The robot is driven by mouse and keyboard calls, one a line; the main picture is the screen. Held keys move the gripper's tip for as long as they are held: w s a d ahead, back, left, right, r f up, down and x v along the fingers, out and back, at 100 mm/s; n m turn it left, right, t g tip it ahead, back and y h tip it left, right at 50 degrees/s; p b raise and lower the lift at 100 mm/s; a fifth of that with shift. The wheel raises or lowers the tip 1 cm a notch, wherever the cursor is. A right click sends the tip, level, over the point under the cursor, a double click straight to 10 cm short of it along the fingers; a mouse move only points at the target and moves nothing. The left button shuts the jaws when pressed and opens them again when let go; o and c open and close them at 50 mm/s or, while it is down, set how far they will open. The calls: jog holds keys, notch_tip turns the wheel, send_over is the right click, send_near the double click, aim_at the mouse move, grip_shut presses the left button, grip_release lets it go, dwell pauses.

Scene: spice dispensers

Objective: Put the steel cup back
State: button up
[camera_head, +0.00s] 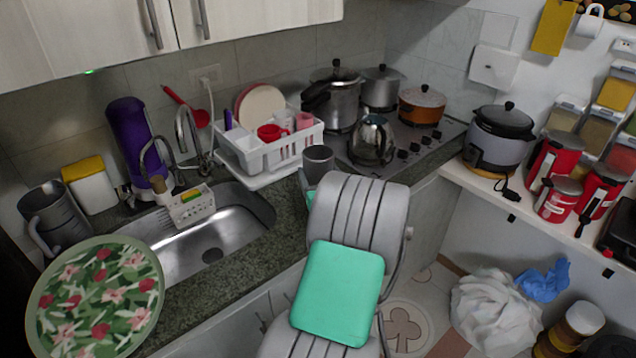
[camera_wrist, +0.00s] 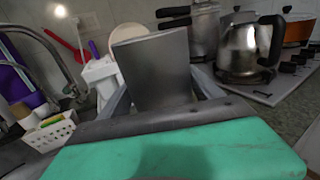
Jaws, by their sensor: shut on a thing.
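The steel cup (camera_head: 318,158) is a plain grey metal cup, upright or nearly so, at the counter's front between the dish rack and the stove. My gripper (camera_head: 312,184) is shut on it. In the wrist view the cup (camera_wrist: 152,68) stands between the two grey fingers, its lower part hidden behind my gripper's teal and grey body. My arm hides the counter below the cup in the head view, so I cannot tell whether the cup touches the counter.
A white dish rack (camera_head: 265,150) with plates and red cups stands behind left of the cup. A steel kettle (camera_head: 372,140) sits on the stove (camera_head: 415,140) to the right. The sink (camera_head: 225,222) lies left, with a white sponge caddy (camera_head: 190,207) and a tap.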

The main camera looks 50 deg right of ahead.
jog(key=shift+w+d+f, duration=0.1)
jog(key=shift+w+f, duration=0.05)
jog(key=shift+f, duration=1.6)
jog(key=shift+f, duration=0.1)
jog(key=o, duration=1.7)
jog(key=shift+o, duration=0.2)
jog(key=b+v, duration=0.2)
jog(key=v, duration=0.9)
jog(key=shift+s+a, duration=0.35)
jog(key=shift+s, duration=0.1)
